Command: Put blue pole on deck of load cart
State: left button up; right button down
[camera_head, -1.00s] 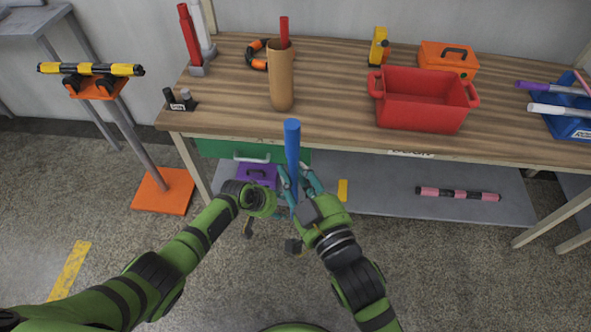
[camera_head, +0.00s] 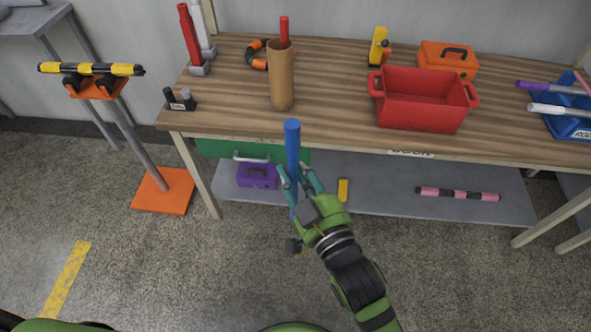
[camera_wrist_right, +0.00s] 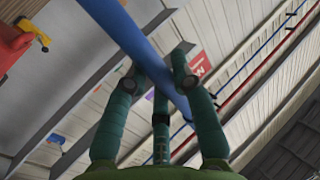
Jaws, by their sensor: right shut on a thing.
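The blue pole (camera_head: 293,140) stands nearly upright in front of the workbench in the head view. My right gripper (camera_head: 295,178) is shut on its lower part, with the teal fingers around it. In the right wrist view the blue pole (camera_wrist_right: 128,32) runs slantwise between the fingers of the right gripper (camera_wrist_right: 165,75). The pole's lower end is largely hidden by the hand in the head view. My left gripper is out of view. I cannot make out a load cart in these views.
The wooden workbench (camera_head: 335,110) holds a red bin (camera_head: 420,105), a brown tube (camera_head: 282,80) with a red rod in it, and an orange case (camera_head: 447,60). A lower shelf (camera_head: 385,190) carries a purple box (camera_head: 257,176). A stand (camera_head: 97,88) holds a yellow-black pole. The floor in front is clear.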

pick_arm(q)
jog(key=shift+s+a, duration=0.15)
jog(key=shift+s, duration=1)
